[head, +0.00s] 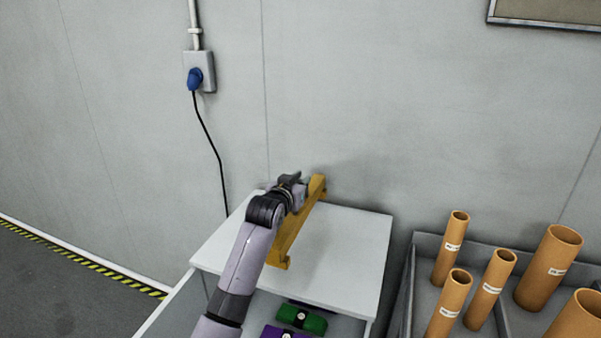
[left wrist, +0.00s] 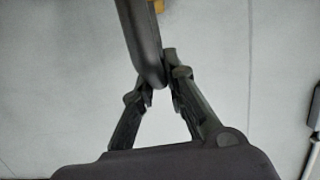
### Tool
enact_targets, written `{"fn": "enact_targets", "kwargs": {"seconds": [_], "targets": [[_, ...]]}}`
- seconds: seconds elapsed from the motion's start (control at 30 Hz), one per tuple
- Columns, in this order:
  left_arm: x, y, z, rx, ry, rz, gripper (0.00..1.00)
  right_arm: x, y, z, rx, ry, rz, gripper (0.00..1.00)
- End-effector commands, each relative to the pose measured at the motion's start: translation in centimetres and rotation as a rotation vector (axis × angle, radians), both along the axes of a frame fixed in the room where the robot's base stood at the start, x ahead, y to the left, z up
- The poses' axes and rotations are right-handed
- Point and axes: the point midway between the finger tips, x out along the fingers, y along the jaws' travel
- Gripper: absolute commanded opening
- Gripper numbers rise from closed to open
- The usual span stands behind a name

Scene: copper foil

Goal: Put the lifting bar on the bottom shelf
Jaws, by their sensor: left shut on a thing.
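The lifting bar (head: 291,235) is a long yellow bar with foot-like ends. In the head view it is over the white top of the shelf unit (head: 345,255), slanting from the back near the wall toward the front left. I cannot tell whether it touches the top. My left gripper (head: 298,191) is at the bar's far part and shut on it. In the left wrist view, the fingers (left wrist: 158,85) close around a dark grey part (left wrist: 145,45) with a bit of yellow at its upper end. The bottom shelf is hidden. My right gripper is not in view.
Inside the unit, below the top, are a green object (head: 303,317) and a purple object (head: 280,332). A grey bin (head: 428,244) with several brown tubes stands at right. The wall is close behind, with a blue plug (head: 195,78) and hanging cable.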

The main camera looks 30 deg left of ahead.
Motion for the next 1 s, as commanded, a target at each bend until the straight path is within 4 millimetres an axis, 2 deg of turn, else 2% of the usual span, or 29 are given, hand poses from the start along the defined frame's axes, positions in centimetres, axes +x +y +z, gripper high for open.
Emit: {"fn": "enact_targets", "kwargs": {"seconds": [0.03, 0.3, 0.57, 0.6, 0.9, 1.0], "targets": [[0.0, 0.0, 0.1, 0.002, -0.012, 0.0, 0.0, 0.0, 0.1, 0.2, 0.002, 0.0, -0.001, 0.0], [0.0, 0.0, -2.9, 0.003, -0.013, 0.0, 0.0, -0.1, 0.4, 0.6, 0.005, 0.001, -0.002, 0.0], [0.0, 0.0, -3.3, 0.003, -0.014, 0.0, 0.0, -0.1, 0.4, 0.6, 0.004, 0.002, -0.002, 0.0], [0.0, 0.0, -4.2, -0.001, 0.004, 0.0, 0.13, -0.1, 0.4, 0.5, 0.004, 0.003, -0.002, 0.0], [0.0, 0.0, -4.1, -0.001, 0.003, 0.0, 0.33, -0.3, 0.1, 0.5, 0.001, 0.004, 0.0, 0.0], [0.0, 0.0, -4.1, -0.001, 0.003, 0.0, 0.33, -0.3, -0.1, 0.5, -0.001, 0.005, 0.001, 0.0]]}}
